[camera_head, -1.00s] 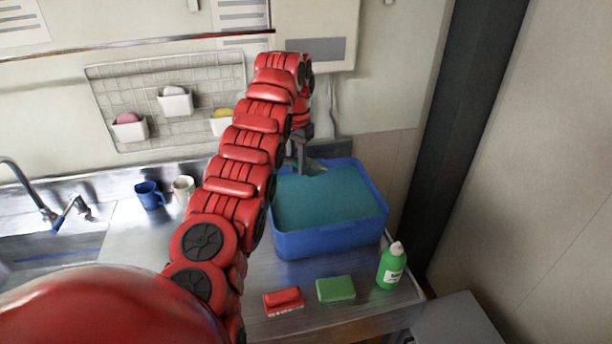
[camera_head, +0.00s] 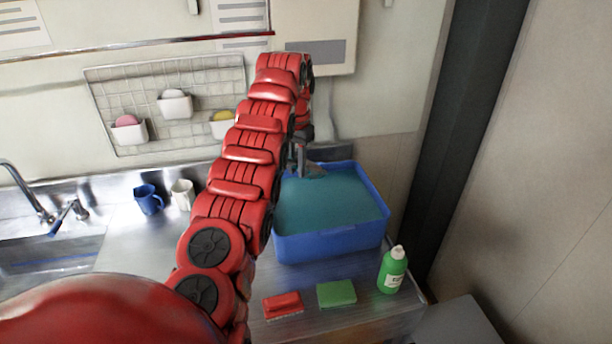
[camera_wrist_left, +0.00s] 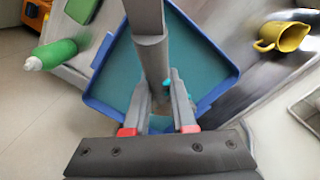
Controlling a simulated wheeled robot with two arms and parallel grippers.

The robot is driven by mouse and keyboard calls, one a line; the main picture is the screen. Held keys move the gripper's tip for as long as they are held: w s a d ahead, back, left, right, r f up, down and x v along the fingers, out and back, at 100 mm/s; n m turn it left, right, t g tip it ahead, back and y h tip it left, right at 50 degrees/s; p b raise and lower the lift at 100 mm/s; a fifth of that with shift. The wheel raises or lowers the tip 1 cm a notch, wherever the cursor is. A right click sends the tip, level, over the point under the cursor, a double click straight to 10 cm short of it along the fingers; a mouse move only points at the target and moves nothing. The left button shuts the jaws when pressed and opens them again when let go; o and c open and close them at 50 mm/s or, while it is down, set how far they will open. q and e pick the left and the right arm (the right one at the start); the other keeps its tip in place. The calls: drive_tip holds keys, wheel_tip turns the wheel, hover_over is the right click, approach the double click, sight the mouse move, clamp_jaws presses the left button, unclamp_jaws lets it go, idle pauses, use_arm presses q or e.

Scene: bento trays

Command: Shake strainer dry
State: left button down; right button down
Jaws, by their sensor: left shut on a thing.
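My left gripper (camera_head: 303,160) is over the far left part of a blue basin (camera_head: 330,247) filled with teal water. In the left wrist view my left gripper (camera_wrist_left: 160,108) is shut on a long grey handle (camera_wrist_left: 152,55), which I take to be the strainer's. The handle runs up and out of the top of that view. A small grey part of the strainer (camera_head: 315,171) shows at the gripper in the head view, above or at the water; I cannot tell which. I cannot make out its mesh. My right gripper is not in view.
A red brush (camera_head: 283,305), a green sponge (camera_head: 336,293) and a green bottle (camera_head: 392,270) stand in front of the basin. A blue mug (camera_head: 148,200) and a white mug (camera_head: 183,193) are by the sink. A yellow mug (camera_wrist_left: 285,36) shows in the wrist view.

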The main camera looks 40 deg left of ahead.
use_arm(q)
wheel_tip(320, 180, up, 4)
drive_tip(key=shift+f+p, duration=0.2)
drive_tip(key=shift+p, duration=1)
wheel_tip(320, 180, down, 4)
drive_tip(key=b, duration=0.4)
drive_tip(key=shift+r, duration=0.1)
